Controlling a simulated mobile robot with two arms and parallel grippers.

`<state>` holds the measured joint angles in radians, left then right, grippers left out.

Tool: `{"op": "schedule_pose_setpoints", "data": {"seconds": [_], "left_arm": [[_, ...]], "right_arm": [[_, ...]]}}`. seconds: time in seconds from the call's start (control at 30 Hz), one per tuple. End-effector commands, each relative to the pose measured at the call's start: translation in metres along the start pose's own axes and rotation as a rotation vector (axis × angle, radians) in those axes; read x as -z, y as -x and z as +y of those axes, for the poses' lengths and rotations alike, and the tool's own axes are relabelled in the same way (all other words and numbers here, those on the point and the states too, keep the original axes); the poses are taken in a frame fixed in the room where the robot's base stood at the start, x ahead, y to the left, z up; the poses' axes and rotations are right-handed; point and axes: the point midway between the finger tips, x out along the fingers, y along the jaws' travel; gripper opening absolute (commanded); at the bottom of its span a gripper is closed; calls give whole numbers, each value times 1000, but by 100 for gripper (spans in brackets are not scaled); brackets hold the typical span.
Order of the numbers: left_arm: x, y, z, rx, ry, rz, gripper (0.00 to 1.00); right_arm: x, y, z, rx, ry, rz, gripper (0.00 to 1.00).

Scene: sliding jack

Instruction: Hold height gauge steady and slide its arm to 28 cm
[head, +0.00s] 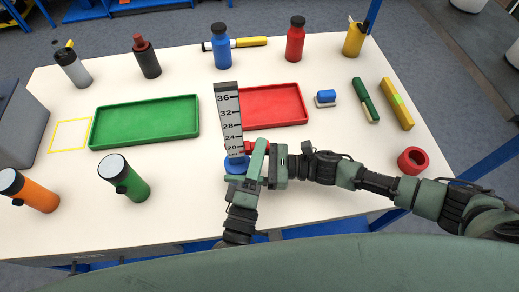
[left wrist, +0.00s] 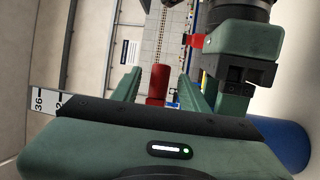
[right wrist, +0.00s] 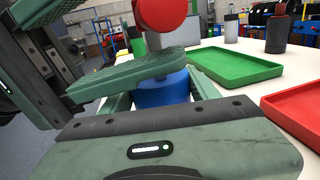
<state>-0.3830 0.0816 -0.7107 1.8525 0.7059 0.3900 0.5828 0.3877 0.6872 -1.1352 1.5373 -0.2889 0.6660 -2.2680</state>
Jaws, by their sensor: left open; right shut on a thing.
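The height gauge has a grey scale (head: 229,112) standing upright on a blue base (head: 235,165), also in the right wrist view (right wrist: 165,90). Its red arm (head: 259,146) is low on the scale, around the 20 mark; the exact reading is hidden. My right gripper (head: 240,168) is shut on the blue base from the right. My left gripper (head: 261,146) is open at the red arm. In the left wrist view, the red knob (left wrist: 158,84) shows between its fingers, with gaps beside it. In the right wrist view, my left gripper (right wrist: 135,35) has fingers above and below the knob.
A green tray (head: 145,105) and a red tray (head: 305,105) lie behind the gauge. A green bottle (head: 135,185) stands to the left.

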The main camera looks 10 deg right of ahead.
Motion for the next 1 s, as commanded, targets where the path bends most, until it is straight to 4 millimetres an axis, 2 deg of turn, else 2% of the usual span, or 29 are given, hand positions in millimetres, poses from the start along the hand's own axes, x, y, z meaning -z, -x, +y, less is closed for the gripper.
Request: {"op": "schedule_pose_setpoints", "data": {"seconds": [0.1, 0.37, 0.53, 1.0], "left_arm": [[0, -6, 0, 0, 0, -1, 44], [0, -7, 0, 0, 0, -1, 44], [0, -7, 0, 0, 0, -1, 0], [0, -6, 0, 1, 0, -1, 0]], "right_arm": [[0, 0, 0, 1, 0, 1, 1], [0, 0, -1, 2, 1, 1, 1], [0, 0, -1, 2, 1, 1, 1], [0, 0, -1, 2, 0, 1, 1]]}}
